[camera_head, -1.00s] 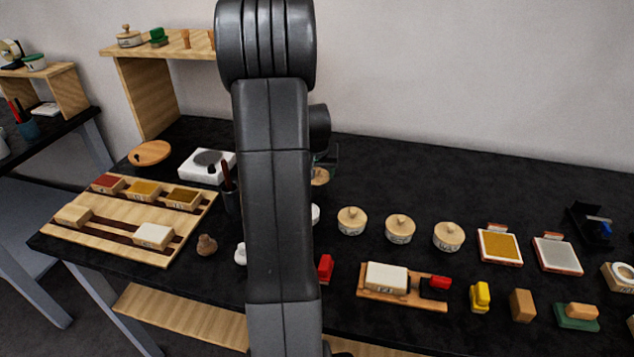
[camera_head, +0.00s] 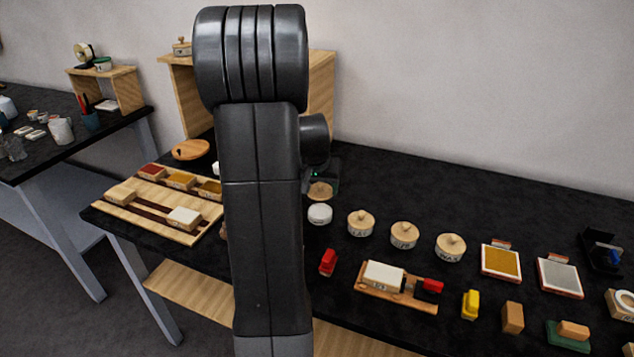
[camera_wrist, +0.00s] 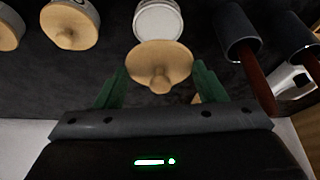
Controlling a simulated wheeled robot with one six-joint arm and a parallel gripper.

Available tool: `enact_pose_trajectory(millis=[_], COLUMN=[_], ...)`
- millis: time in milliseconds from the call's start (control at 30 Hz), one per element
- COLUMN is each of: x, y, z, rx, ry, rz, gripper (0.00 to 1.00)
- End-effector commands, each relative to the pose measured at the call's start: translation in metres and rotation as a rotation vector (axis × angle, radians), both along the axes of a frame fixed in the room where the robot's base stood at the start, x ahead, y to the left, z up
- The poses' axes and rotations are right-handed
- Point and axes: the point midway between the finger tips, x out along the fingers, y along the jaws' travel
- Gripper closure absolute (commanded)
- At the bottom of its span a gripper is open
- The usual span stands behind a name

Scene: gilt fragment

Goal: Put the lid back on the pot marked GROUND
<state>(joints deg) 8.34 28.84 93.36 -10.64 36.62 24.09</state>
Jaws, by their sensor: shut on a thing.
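My gripper (camera_wrist: 160,87) has green fingers shut on a round wooden lid with a knob (camera_wrist: 160,65). In the head view the gripper (camera_head: 326,178) is partly hidden behind my arm, and the lid (camera_head: 320,191) shows below it. A white pot without a lid (camera_head: 320,214) stands on the black table, nearer the robot than the lid. In the wrist view this pot (camera_wrist: 159,20) is just beyond the lid's edge, and the lid overlaps its rim in the picture. I cannot read a mark on this pot. The lid appears held above the table, apart from the pot.
Lidded pots (camera_head: 360,222) stand in a row to the right of the open pot. A dark cup holding a red-handled tool (camera_wrist: 237,35) is close on the other side. A red block (camera_head: 328,262) and a wooden tray (camera_head: 396,302) lie in front.

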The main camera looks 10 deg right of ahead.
Motion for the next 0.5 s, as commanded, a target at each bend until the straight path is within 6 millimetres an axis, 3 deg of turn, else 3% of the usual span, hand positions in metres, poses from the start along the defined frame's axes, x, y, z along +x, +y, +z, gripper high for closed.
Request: enact_pose_trajectory(millis=[500], x=[0.0], y=[0.0], z=[-0.049], rx=[0.001], ry=[0.001], rz=[0.001], gripper=[0.58])
